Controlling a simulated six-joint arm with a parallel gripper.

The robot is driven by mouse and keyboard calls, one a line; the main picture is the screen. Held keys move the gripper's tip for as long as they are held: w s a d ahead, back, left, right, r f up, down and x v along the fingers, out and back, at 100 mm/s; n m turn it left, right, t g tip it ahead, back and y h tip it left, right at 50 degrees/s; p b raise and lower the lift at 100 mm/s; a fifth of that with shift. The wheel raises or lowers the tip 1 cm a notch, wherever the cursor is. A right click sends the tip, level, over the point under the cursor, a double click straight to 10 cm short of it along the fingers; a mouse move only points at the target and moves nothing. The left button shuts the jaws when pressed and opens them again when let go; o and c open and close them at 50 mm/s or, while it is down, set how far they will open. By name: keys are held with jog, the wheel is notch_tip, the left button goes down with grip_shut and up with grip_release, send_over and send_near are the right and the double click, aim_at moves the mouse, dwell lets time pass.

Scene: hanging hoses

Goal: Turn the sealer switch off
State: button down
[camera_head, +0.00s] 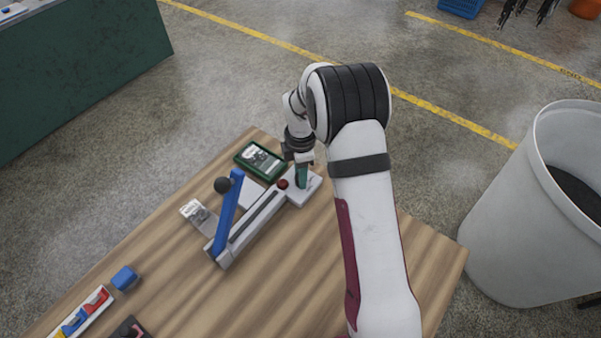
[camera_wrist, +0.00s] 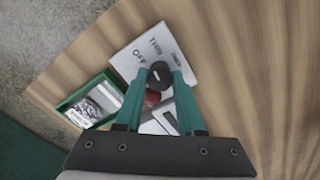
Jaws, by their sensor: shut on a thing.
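The sealer (camera_head: 248,222) is a long light-grey bar device lying diagonally on the wooden table, with a blue lever arm (camera_head: 228,212) raised at its near end. Its far end has a white panel (camera_wrist: 158,57) lettered OFF, THIN and THICK in the wrist view. A black round knob, the switch (camera_wrist: 159,75), with a pale pointer mark, stands on that panel. A red button or light (camera_head: 283,184) sits beside it. My gripper (camera_wrist: 160,79) points down over the panel, its green fingers closed on both sides of the knob. In the head view the fingers (camera_head: 302,174) hide the knob.
A green-framed box (camera_head: 261,161) lies close beside the sealer's far end. A small pale packet (camera_head: 196,212), a blue block (camera_head: 125,278) and a tray of coloured pieces (camera_head: 84,316) lie at the left. A large white bin (camera_head: 500,230) stands right of the table.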

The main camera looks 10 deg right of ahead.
jog(key=n, duration=0.3)
jog(key=shift+n, duration=2.2)
jog(key=c, duration=0.8)
grip_release()
jog(key=shift+r, duration=0.15)
notch_tip(320, 180, up, 16)
jog(key=shift+f, duration=0.2)
